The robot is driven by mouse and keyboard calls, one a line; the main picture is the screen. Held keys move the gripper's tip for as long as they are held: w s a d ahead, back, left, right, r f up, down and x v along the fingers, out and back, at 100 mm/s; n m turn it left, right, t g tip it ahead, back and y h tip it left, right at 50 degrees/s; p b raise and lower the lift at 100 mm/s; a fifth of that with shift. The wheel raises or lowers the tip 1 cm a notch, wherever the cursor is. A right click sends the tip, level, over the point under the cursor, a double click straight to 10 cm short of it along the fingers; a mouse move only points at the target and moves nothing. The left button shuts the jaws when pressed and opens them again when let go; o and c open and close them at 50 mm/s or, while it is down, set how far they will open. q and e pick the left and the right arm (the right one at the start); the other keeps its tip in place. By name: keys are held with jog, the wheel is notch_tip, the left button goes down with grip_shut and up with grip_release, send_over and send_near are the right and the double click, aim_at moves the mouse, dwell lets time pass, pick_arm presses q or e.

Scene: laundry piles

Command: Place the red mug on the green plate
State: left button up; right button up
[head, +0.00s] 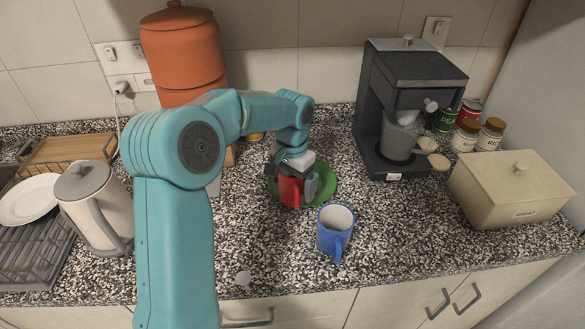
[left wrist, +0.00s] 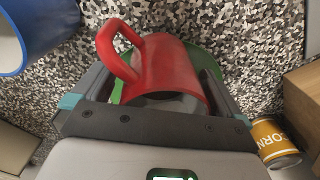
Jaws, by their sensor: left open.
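The red mug (head: 290,191) is at the green plate (head: 325,184) in the middle of the counter, over its left front part in the head view. My left gripper (head: 293,184) reaches down over the mug with its jaws open, one finger on each side. In the left wrist view the red mug (left wrist: 170,65) lies between the fingers, its handle toward the upper left. The green plate (left wrist: 207,58) shows behind it. My gripper hides part of the mug and plate, and the mug's base contact is not clear. My right gripper is not in view.
A blue mug (head: 335,234) stands just in front of the plate. A coffee machine (head: 385,120) and a beige box (head: 512,190) are on the right. A kettle (head: 95,208) and dish rack (head: 40,255) are on the left.

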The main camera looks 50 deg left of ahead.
pick_arm(q)
notch_tip(320, 180, up, 12)
jog(key=shift+r+p, duration=0.15)
jog(key=shift+p, duration=0.15)
jog(key=shift+s+d, duration=0.1)
dwell(0.5)
